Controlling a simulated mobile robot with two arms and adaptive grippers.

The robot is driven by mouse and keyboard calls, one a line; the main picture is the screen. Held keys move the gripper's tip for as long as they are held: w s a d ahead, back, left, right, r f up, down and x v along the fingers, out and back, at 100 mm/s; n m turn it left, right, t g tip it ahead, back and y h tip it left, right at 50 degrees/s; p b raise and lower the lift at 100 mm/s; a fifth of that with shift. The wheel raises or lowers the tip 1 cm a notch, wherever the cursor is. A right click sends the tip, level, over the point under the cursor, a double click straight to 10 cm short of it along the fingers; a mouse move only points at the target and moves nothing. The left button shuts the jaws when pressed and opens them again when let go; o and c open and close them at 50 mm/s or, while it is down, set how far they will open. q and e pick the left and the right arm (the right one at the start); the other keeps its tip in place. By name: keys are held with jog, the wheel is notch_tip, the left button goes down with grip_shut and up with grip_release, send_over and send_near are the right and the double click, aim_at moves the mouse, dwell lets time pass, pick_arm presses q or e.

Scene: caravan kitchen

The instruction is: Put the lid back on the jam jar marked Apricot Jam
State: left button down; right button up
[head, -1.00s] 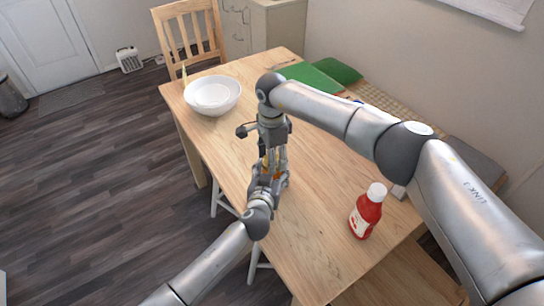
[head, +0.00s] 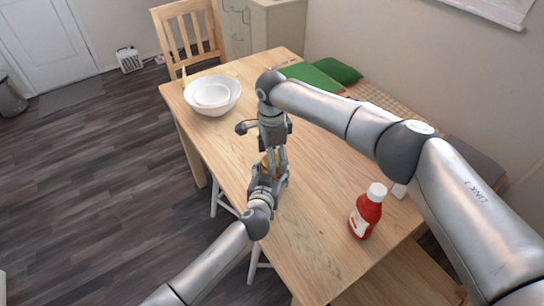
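A small orange-yellow patch (head: 268,163), which looks like part of the jam jar, shows between my two grippers over the table's left edge. Its label and the lid cannot be made out. My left gripper (head: 270,176) comes up from below, with its fingers around or beside that patch. My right gripper (head: 274,152) points down from above, its fingertips close to the patch and to the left gripper. The fingers overlap in this view, so I cannot tell whether either gripper is shut or what it holds.
The wooden table (head: 300,235) has clear room in front and in the middle. A red bottle with a white cap (head: 366,212) stands at the right. White bowls (head: 213,96) stand at the far left end. Green cushions (head: 338,72) lie on the bench behind. A chair (head: 188,32) stands beyond.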

notch_tip(320, 180, up, 4)
jog(key=shift+r, duration=0.1)
jog(key=shift+o, duration=0.2)
jog(key=o, duration=0.5)
jog(key=shift+r, duration=0.1)
notch_tip(320, 180, up, 12)
jog(key=shift+f, duration=0.1)
dwell(0.3)
